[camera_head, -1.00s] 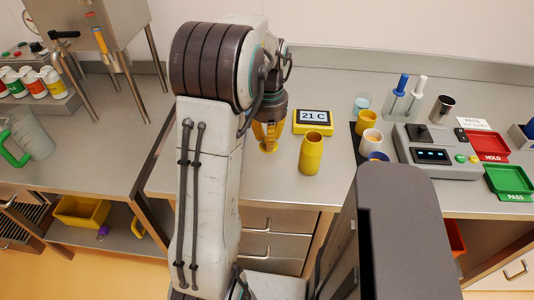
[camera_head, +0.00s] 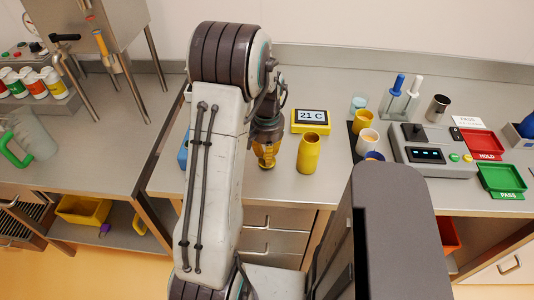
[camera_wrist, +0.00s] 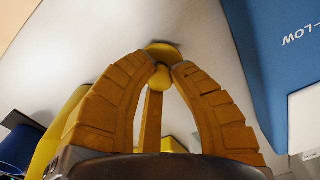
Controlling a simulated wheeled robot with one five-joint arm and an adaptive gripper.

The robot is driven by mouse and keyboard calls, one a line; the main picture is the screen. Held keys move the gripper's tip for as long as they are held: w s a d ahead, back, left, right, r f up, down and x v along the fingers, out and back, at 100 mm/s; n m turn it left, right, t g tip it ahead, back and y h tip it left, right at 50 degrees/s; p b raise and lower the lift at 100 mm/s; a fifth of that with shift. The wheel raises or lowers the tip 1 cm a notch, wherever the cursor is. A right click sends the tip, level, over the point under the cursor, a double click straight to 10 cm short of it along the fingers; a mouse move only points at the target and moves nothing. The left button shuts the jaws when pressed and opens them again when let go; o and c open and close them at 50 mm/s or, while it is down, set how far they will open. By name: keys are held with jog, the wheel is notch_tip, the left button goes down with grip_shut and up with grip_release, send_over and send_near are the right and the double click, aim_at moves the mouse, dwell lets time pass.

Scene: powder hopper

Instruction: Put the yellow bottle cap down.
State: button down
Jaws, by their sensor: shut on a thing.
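My gripper (camera_head: 266,161) is low over the bench, left of the yellow bottle (camera_head: 309,153). Its yellow segmented fingers are shut on the yellow bottle cap (camera_wrist: 163,49), which shows just beyond the fingertips (camera_wrist: 165,70) in the wrist view. The cap sits close to the pale bench surface; I cannot tell whether it touches. In the head view the cap is largely lost against the fingers. The bottle stands upright with its top open.
A display reading 21 C (camera_head: 311,121) stands behind the bottle. Several cups, including a yellow one (camera_head: 363,121), stand to the right by a grey device (camera_head: 432,152). A blue item (camera_wrist: 275,60) is close beside the gripper. Bench around the bottle's front is clear.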

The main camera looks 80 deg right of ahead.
jog(key=shift+f, duration=0.15)
jog(key=c, duration=1.2)
grip_release()
jog(key=shift+d+r, duration=0.1)
jog(key=shift+r, duration=0.55)
jog(key=shift+r+b, duration=2)
jog(key=shift+r, duration=3.55)
